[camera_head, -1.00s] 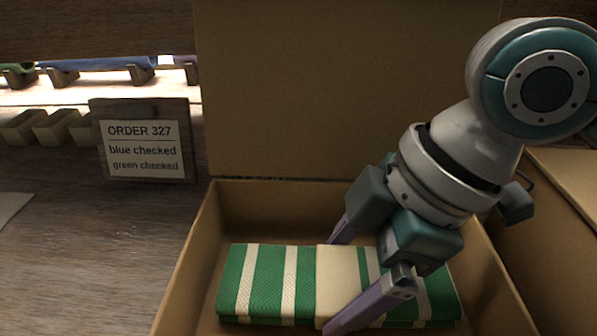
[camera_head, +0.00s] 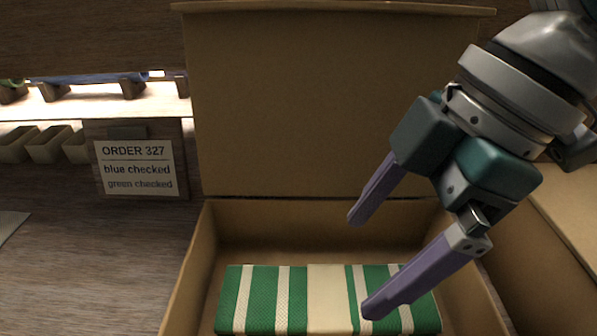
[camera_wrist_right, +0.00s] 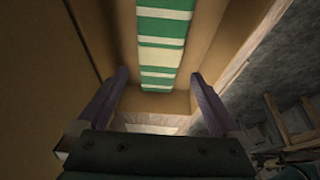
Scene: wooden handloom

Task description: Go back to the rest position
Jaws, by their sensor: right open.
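My right gripper (camera_head: 362,268) is open and empty, with its two purple fingers apart above the open cardboard box (camera_head: 181,270). A folded green and white striped cloth (camera_head: 327,290) lies in the box, below the fingers and apart from them as far as I can see. In the right wrist view the cloth (camera_wrist_right: 162,40) shows beyond the open fingers (camera_wrist_right: 158,90), with nothing between them. My left gripper is not in view.
The box's raised lid (camera_head: 320,100) stands behind it. An order sign (camera_head: 138,168) reading "ORDER 327, blue checked, green checked" stands at left. Small bins (camera_head: 48,145) and a lit shelf (camera_head: 95,103) are behind. The wooden table (camera_head: 90,255) at left is mostly clear.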

